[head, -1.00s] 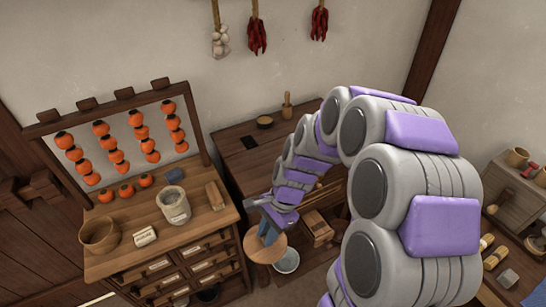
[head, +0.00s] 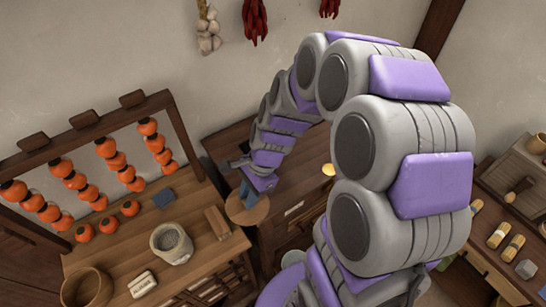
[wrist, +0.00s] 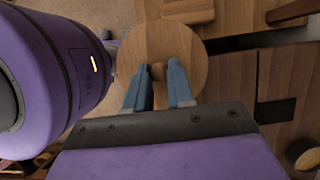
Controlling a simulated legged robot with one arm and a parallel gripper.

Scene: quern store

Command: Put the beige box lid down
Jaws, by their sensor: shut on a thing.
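A round wooden lid (head: 248,210) with a small knob is in my gripper (head: 251,194), held level near the right edge of the counter. In the wrist view, the lid (wrist: 190,50) lies below the two blue-grey fingers of my gripper (wrist: 158,70), which are closed on its knob. A pale speckled round pot (head: 163,242) stands open on the counter, to the left of the lid. No beige square box can be made out.
The wooden counter (head: 195,262) also bears a bowl (head: 88,287), a small labelled block (head: 143,284), a brown block (head: 217,222), a dark blue-grey slab (head: 163,198) and a rack of orange fruits (head: 105,147). A bare patch lies between pot and slab.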

